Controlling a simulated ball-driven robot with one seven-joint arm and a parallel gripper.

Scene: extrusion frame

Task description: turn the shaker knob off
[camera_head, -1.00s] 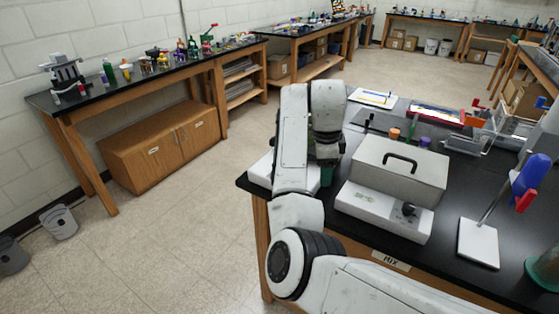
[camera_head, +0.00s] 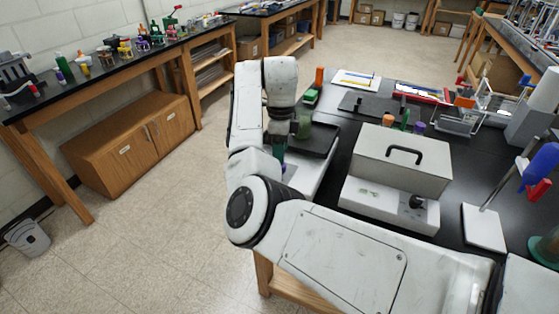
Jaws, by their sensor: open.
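A low white device with a black tray top (camera_head: 318,141), which looks like the shaker, stands at the left end of the black bench. A green vessel (camera_head: 304,127) is on its tray. My arm covers its near-left part, and I cannot make out a knob there. A white lidded box (camera_head: 400,160) to its right has a dark handle on top and a black knob (camera_head: 416,201) on its low front. My gripper (camera_head: 279,154), with teal fingertips, points down at the shaker's left side, partly hidden by my arm. Its jaws are open; contact with the shaker cannot be told.
A white stand (camera_head: 484,228) with a blue and red clamp is at the right. Orange and purple capped items (camera_head: 388,120) and a black mat (camera_head: 368,105) lie behind the box. Open floor (camera_head: 170,215) is to the left, before a wooden cabinet (camera_head: 130,145).

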